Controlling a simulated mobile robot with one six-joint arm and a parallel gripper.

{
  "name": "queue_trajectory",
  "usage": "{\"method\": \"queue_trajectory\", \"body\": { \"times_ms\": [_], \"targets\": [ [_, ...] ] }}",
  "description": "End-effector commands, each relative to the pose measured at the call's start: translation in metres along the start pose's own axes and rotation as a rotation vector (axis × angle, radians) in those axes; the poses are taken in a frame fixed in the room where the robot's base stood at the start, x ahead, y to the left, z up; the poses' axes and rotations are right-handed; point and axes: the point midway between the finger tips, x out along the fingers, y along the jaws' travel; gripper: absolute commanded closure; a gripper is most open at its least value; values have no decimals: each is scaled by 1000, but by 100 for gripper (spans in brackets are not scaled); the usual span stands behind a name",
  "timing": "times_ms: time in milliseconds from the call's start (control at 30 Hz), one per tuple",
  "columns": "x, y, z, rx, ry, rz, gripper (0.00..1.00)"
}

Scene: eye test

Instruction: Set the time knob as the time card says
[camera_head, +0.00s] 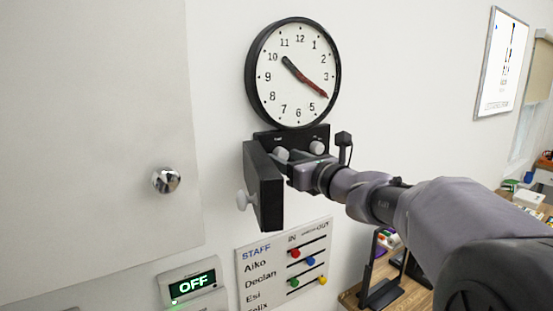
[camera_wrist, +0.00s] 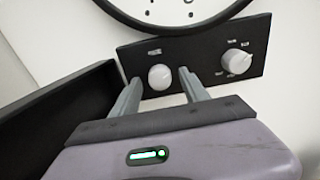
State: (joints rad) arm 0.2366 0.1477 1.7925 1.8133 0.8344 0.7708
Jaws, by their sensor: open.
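A black panel (camera_head: 262,137) with two white knobs is on the wall under the round clock (camera_head: 318,50). The left knob (camera_wrist: 160,77) has one small label above it; the right knob (camera_wrist: 236,60) has several small labels around it. The labels are too small to read, so I cannot tell which is the time knob. My gripper (camera_wrist: 160,78) is open, its fingers either side of the left knob in the wrist view; I cannot tell whether they touch it. The clock's short black hand points near 10, its red hand near 4. I can make out no time card.
A black door-like plate (camera_head: 268,190) with a white knob juts out left of my gripper. Below are a display (camera_head: 192,284) reading OFF and a staff board (camera_head: 263,272) with coloured pegs. A pale door (camera_head: 90,130) with a shiny knob is at left.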

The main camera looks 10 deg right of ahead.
Motion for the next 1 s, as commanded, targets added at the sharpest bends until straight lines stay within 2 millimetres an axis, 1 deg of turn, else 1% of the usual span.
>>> {"method": "queue_trajectory", "body": {
  "times_ms": [133,167,200,267,400,433,767,1000],
  "targets": [
    [0,0,0,0,0,0,47],
    [0,0,0,0,0,0,49],
    [0,0,0,0,0,0,57],
    [0,0,0,0,0,0,68],
    [0,0,0,0,0,0,96],
    [0,0,0,0,0,0,100],
    [-1,0,-2,-42,0,0,100],
    [-1,0,-5,-196,-2,0,100]
  ]
}}
